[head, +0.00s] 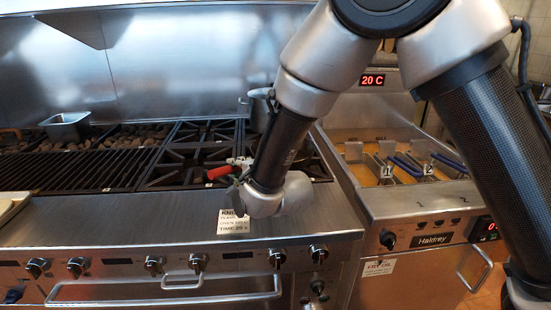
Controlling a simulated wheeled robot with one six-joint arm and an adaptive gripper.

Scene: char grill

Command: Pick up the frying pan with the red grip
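The frying pan's red grip (221,172) shows in the head view just left of my forearm, over the front edge of the burner grates. The pan's body is mostly hidden behind my arm. My gripper (238,192) is small and partly hidden by my wrist, close to the red grip and a little below it in the picture. I cannot tell whether it touches the grip or whether its fingers are open or shut.
A metal pot (259,108) stands on the back burners behind my arm. A metal container (66,126) sits at the back left, beyond the char grill (90,170). A sign (233,222) is on the front ledge. A fryer (405,205) with baskets stands right.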

